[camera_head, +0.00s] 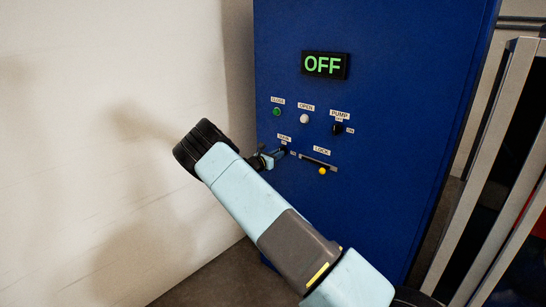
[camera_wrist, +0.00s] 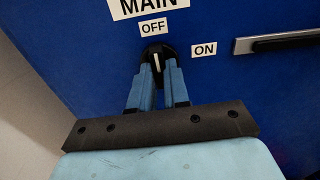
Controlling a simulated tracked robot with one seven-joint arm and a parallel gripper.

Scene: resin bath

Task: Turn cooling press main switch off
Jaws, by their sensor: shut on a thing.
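The main switch (camera_wrist: 156,56) is a black rotary knob with a white mark, on the blue press panel below a MAIN label (camera_wrist: 148,6). An OFF label (camera_wrist: 153,28) is above the knob and an ON label (camera_wrist: 204,50) is to its right. The white mark points up, toward OFF. My gripper (camera_wrist: 157,72) is shut on the knob, its blue fingers on both sides of it. In the head view my gripper (camera_head: 277,155) reaches the panel below the MAIN label, and the knob is mostly hidden there. The display (camera_head: 324,65) reads OFF in green.
Above the switch are a green CLOSE button (camera_head: 277,112), a white OPEN button (camera_head: 304,119) and a black PUMP knob (camera_head: 337,129). A LOCK lever (camera_head: 318,162) with a yellow knob is close on the right. A white wall (camera_head: 90,120) stands left; metal frame bars (camera_head: 490,150) stand right.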

